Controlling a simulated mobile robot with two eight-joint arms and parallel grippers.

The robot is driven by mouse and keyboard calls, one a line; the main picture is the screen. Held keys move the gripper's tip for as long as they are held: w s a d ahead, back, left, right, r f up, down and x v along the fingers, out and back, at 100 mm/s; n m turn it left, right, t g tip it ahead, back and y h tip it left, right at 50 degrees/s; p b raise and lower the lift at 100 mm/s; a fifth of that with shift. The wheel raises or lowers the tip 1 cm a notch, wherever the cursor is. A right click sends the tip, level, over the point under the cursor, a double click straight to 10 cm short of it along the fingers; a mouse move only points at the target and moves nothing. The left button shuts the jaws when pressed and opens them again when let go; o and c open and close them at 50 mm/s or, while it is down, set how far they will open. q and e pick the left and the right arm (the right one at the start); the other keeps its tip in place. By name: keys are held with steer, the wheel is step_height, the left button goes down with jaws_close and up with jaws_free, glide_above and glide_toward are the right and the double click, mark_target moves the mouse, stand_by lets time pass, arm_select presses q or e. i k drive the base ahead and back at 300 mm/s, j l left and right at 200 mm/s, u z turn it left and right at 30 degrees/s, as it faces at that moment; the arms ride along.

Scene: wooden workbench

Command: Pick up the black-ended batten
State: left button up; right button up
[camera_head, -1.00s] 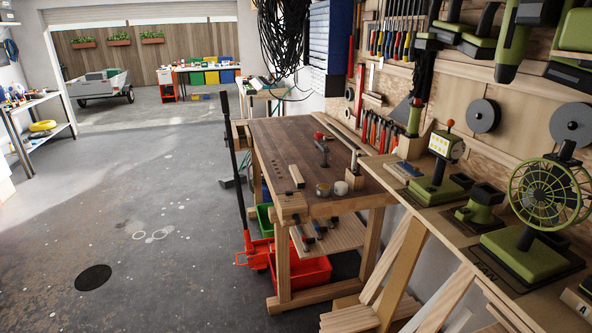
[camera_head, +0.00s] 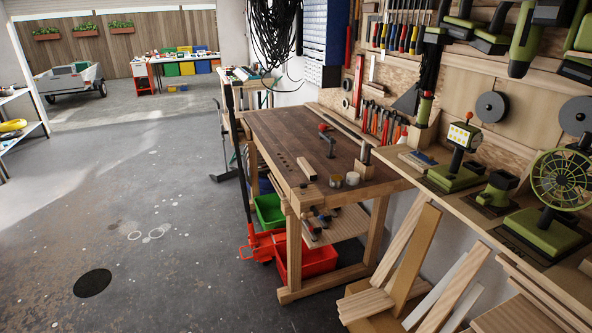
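A short wooden batten (camera_head: 307,169) lies on the top of the workbench (camera_head: 285,131), near its front left. Another short wooden piece (camera_head: 365,154) stands upright near the bench's right edge. Several longer wooden boards (camera_head: 412,262) lean or lie at the lower right, beside the bench. I cannot make out a clear black end on any of these pieces, so I cannot tell which is the black-ended batten. Neither of my grippers is in view.
A red clamp-like tool (camera_head: 328,137) and small round tins (camera_head: 352,179) are on the bench. A red crate (camera_head: 306,260) and a green bin (camera_head: 270,211) are underneath. A side counter (camera_head: 510,240) holds green tools. The grey floor at left is clear.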

mark_target(311, 174)
steer(key=i+j, duration=0.1)
steer(key=j, duration=0.25)
steer(key=j+z, duration=0.1)
steer(key=j, duration=0.3)
steer(key=i+j, duration=0.15)
steer(key=j, duration=0.2)
steer(key=i+j+z, duration=0.15)
steer(key=i+j, duration=0.25)
steer(key=i+j+z, duration=0.1)
steer(key=i+j, duration=0.3)
steer(key=j, duration=0.15)
steer(key=i+l+z, duration=0.15)
steer(key=i, duration=0.5)
steer(key=i+l+z, duration=0.15)
steer(key=i, duration=0.45)
steer(key=i+l, duration=0.2)
steer(key=l, duration=0.2)
steer(key=i+l, duration=0.25)
steer(key=l, duration=0.15)
